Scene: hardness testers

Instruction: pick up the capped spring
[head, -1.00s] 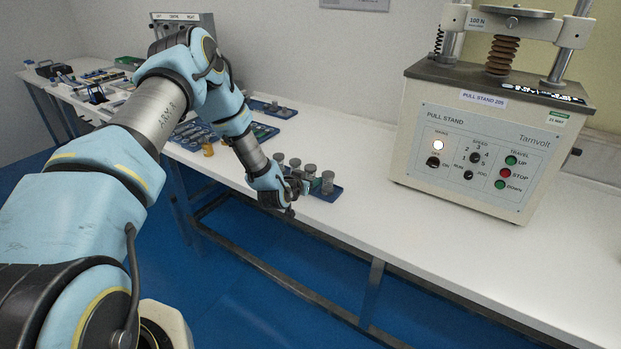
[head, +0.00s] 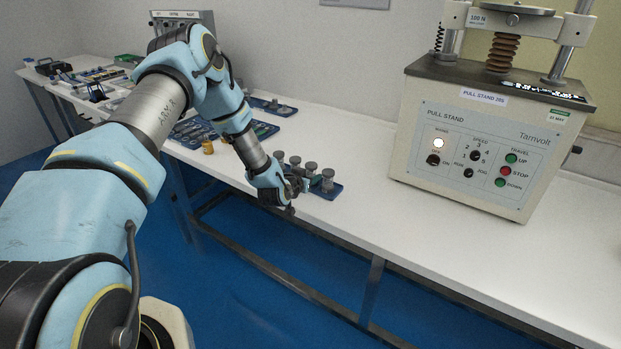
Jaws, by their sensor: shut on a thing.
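Several capped springs stand upright on a small blue tray (head: 331,193) near the bench's front edge. One capped spring (head: 327,181) stands at the tray's right end, and another (head: 310,169) is just behind it. My gripper (head: 298,187) is at the tray's front left side, low and close to the springs. It is shut on a capped spring, which is small in the head view and mostly hidden by the fingers and wrist. I cannot tell whether the held spring still touches the tray.
A large pull stand (head: 480,150) stands to the right on the white bench (head: 420,235). The bench between tray and pull stand is clear.

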